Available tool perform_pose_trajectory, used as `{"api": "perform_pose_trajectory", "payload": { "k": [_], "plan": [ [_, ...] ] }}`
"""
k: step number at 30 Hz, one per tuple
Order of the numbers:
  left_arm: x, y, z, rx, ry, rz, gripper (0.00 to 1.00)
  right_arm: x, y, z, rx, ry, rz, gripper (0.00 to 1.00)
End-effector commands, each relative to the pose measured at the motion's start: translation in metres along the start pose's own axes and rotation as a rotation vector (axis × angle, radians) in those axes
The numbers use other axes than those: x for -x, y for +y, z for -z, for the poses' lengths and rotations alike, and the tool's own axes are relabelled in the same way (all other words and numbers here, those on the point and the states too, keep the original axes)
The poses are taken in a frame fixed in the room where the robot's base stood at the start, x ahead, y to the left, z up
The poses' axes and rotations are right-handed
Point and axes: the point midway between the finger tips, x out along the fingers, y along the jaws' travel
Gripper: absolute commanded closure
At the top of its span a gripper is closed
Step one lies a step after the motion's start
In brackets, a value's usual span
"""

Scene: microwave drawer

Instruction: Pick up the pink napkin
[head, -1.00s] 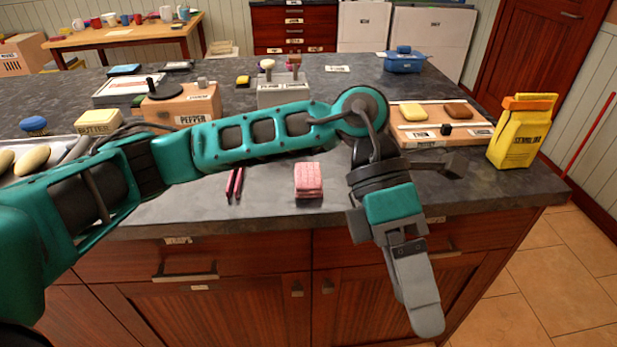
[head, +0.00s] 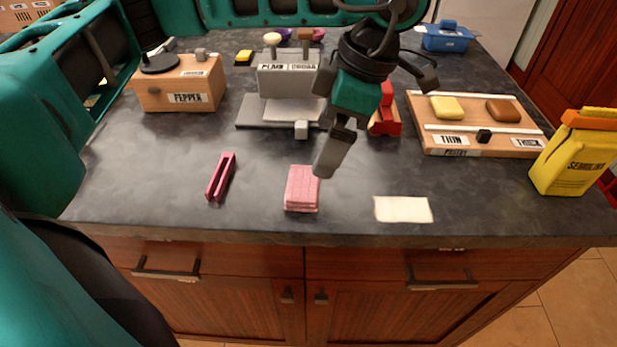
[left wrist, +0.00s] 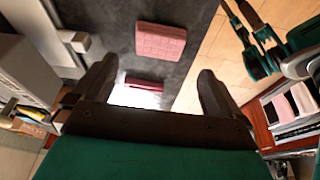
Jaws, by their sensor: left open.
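The pink napkin (head: 302,188) is a small folded stack lying on the dark counter near its front edge. It also shows in the left wrist view (left wrist: 160,41), beyond my fingers. My left gripper (head: 328,163) hangs above the counter, just right of the napkin and towards its far side in the head view. In the left wrist view the two fingers (left wrist: 155,88) are spread apart with nothing held between them. I cannot tell the exact height above the napkin. My right gripper is not in view.
Dark pink tongs (head: 221,177) lie left of the napkin, and a cream card (head: 403,209) lies to its right. A grey scale-like stand (head: 290,85), a pepper box (head: 185,88), a wooden board (head: 480,140) and a yellow bag (head: 577,155) stand around.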

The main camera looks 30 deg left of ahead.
Motion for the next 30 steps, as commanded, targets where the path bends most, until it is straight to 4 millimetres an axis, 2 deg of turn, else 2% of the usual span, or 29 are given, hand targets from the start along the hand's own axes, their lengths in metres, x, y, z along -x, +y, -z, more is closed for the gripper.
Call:
{"api": "perform_pose_trajectory", "payload": {
  "k": [1,6,13,21,30],
  "plan": [
    [-0.011,-0.001,0.001,-0.001,0.004,0.004,0.00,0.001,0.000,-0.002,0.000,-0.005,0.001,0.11],
    [-0.037,0.000,0.000,-0.002,0.001,0.003,0.00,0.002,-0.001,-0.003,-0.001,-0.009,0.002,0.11],
    [-0.054,0.000,0.002,-0.001,0.001,0.003,0.00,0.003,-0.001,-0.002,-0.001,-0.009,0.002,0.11],
    [-0.092,0.002,0.005,-0.002,0.000,0.003,0.00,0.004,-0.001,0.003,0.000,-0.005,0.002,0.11],
    [-0.098,0.002,0.005,-0.002,-0.001,0.001,0.00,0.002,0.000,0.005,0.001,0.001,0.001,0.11]
  ]
}}
